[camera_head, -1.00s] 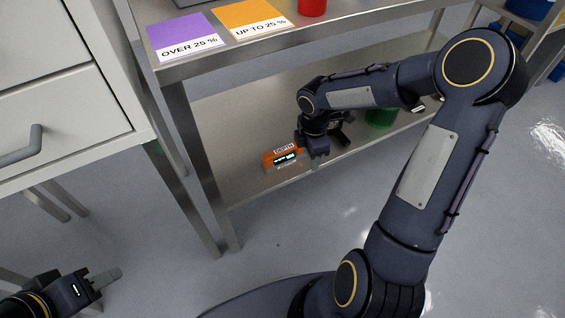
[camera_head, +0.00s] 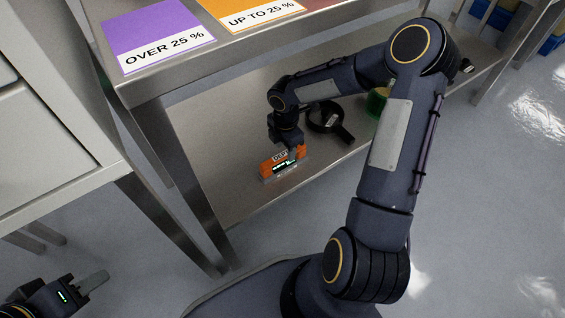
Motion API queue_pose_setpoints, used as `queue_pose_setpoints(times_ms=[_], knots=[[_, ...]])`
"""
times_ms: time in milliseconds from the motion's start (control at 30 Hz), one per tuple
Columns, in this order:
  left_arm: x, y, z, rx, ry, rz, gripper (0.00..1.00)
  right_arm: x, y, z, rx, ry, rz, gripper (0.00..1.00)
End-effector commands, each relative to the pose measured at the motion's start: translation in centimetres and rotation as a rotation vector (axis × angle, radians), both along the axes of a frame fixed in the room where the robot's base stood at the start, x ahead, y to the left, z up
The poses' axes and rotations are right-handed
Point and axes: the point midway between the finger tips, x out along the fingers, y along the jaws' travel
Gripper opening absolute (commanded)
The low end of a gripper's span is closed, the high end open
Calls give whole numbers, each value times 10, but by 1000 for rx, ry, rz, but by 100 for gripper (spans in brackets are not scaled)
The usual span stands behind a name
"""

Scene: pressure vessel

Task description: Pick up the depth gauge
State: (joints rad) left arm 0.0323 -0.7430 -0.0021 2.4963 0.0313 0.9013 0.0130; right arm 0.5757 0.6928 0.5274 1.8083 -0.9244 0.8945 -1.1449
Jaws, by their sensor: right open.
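The depth gauge (camera_head: 270,169) is a small orange block with a dark lit display and a label reading "DEP...". It stands on the lower metal shelf near its front edge. My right gripper (camera_head: 291,151) is directly at the gauge, pointing down at its right part and covering some of its label. It is open; whether its fingers touch the gauge I cannot tell. My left gripper (camera_head: 94,283) is at the lower left, far from the gauge, over the floor. The gap between its fingers does not show clearly.
A black round object with a handle (camera_head: 327,118) and a green cylinder (camera_head: 377,101) are on the lower shelf (camera_head: 235,112) right of the gauge. The upper shelf (camera_head: 190,67) overhangs, with purple (camera_head: 150,32) and orange cards. Metal legs and a white cabinet (camera_head: 45,140) stand left.

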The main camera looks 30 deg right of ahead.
Motion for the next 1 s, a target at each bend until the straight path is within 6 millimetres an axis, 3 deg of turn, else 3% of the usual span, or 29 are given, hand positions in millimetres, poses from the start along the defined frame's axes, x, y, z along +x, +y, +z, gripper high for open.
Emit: queue_pose_setpoints(times_ms=[100, 233, 500, 867, 1000], knots=[[0, 0, -19, 0, 0, 0, 36, 1, 4, -24, 1, 1, 0, 47], [0, 0, -29, 0, 0, 0, 36, 1, 5, -41, 0, 1, 0, 47], [0, 0, -28, 0, 0, 0, 36, 1, 5, -43, 0, 0, -1, 47], [0, 0, -28, 0, 0, 0, 36, 1, 5, -43, 0, 0, 0, 1], [0, 0, -28, 0, 0, 0, 36, 1, 5, -43, -1, 0, 0, 0]])
